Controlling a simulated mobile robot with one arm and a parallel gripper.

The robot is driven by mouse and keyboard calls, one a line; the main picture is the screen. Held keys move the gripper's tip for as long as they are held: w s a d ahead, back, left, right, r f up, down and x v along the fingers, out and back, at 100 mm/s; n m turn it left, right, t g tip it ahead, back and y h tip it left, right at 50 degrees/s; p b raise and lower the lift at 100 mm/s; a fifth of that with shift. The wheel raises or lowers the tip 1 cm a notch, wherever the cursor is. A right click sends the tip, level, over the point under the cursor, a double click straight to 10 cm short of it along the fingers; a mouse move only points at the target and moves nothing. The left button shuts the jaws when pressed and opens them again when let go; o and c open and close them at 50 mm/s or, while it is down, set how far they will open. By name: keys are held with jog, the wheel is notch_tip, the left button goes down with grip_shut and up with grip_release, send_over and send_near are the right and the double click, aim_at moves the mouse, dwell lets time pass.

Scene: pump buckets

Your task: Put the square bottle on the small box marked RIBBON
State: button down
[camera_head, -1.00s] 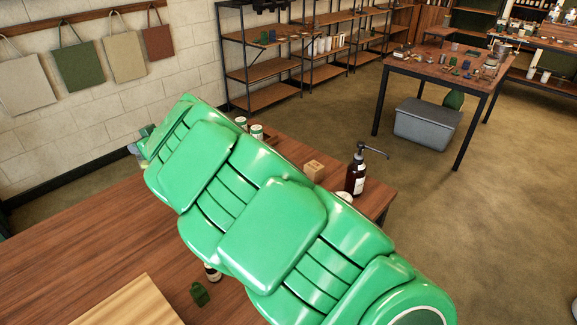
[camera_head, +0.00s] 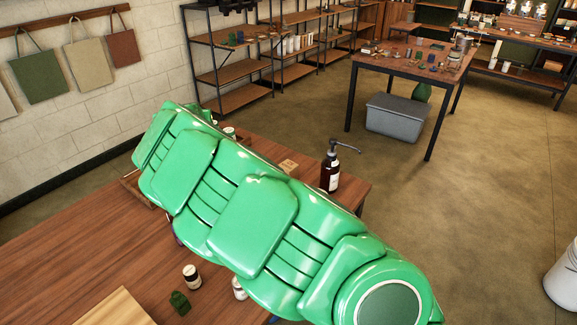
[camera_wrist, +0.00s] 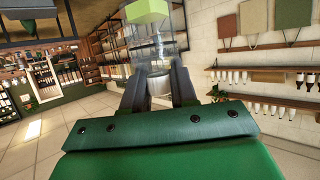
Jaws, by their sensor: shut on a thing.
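I take this for the square bottle. In the head view my large green arm hides the gripper and the bottle. A small tan cardboard box (camera_head: 288,166) stands on the wooden table behind my arm. It could be the RIBBON box, but its marking is too small to read.
A dark pump bottle (camera_head: 330,172) stands right of the box. The left tabletop (camera_head: 95,235) is clear.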

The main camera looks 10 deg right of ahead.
jog(key=d+m+g+h, duration=0.3)
jog(key=d+m+h, duration=0.5)
jog(key=d, duration=0.9)
jog(key=s+d+m+g+h, duration=0.6)
jog(key=s+d, duration=0.3)
jog(key=d, duration=0.4)
send_over(289, 165)
notch_tip(289, 165, down, 15)
jog(key=shift+s+y, duration=0.15)
jog(key=shift+y, duration=0.25)
jog(key=shift+w+f, duration=0.15)
jog(key=shift+f, duration=0.75)
jog(key=shift+w+f, duration=0.15)
jog(key=shift+f, duration=0.75)
